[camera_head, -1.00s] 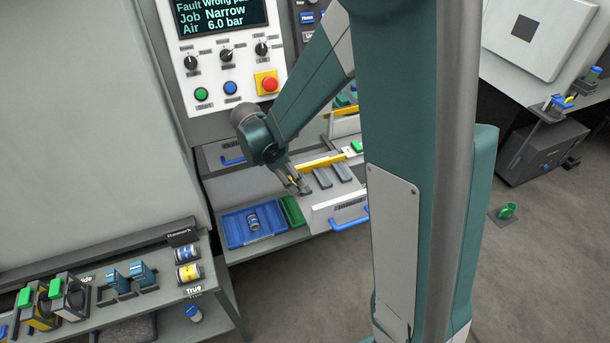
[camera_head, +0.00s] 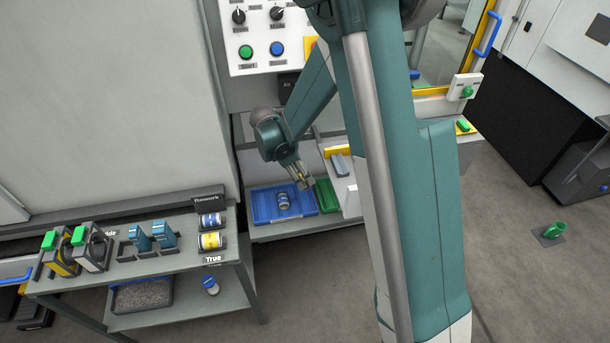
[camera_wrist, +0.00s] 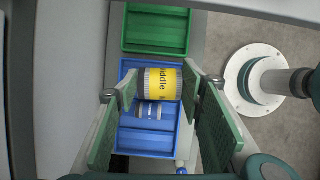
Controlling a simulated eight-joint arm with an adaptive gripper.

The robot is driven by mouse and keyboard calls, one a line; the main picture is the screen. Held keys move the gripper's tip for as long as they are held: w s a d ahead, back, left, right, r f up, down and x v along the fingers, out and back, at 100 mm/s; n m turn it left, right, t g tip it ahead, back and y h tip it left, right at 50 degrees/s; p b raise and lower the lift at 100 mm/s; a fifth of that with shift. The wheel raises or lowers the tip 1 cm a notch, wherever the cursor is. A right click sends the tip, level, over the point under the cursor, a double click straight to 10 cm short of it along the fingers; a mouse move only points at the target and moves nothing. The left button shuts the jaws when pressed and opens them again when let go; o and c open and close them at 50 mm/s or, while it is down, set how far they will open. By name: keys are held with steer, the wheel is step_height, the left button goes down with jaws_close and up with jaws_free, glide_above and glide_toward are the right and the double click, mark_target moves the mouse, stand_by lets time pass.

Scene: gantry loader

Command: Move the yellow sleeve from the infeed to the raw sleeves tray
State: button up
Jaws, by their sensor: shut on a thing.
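My gripper (camera_head: 303,181) hangs above the blue tray (camera_head: 263,206), near its right side, in the head view. In the wrist view my gripper (camera_wrist: 160,86) is shut on a yellow sleeve (camera_wrist: 163,82) with grey ends, printed with "Middle". The sleeve lies crosswise between the two green-padded jaws, over the blue tray (camera_wrist: 166,145). I cannot read any label on the tray.
A green tray (camera_head: 327,197) adjoins the blue one on the right; a grey block (camera_head: 340,165) lies beyond it. A shelf (camera_head: 150,262) at left carries fixtures and two more sleeves, one blue-banded (camera_head: 211,220), one yellow (camera_head: 211,241). A control panel stands behind.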

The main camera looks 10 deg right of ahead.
steer(key=shift+w+d+f+m+b, duration=0.1)
steer(key=shift+w+f+m+b, duration=0.1)
steer(key=shift+w+f, duration=0.45)
steer(key=shift+w+d+f+m+b, duration=0.1)
steer(key=shift+w+f+m, duration=0.2)
steer(key=shift+f, duration=0.6)
steer(key=shift+f, duration=0.25)
steer(key=shift+f+b, duration=2.35)
steer(key=shift+f, duration=1.7)
steer(key=o, duration=1.1)
steer(key=shift+a+r, duration=0.1)
steer(key=shift+a, duration=0.05)
steer(key=shift+v, duration=5.85)
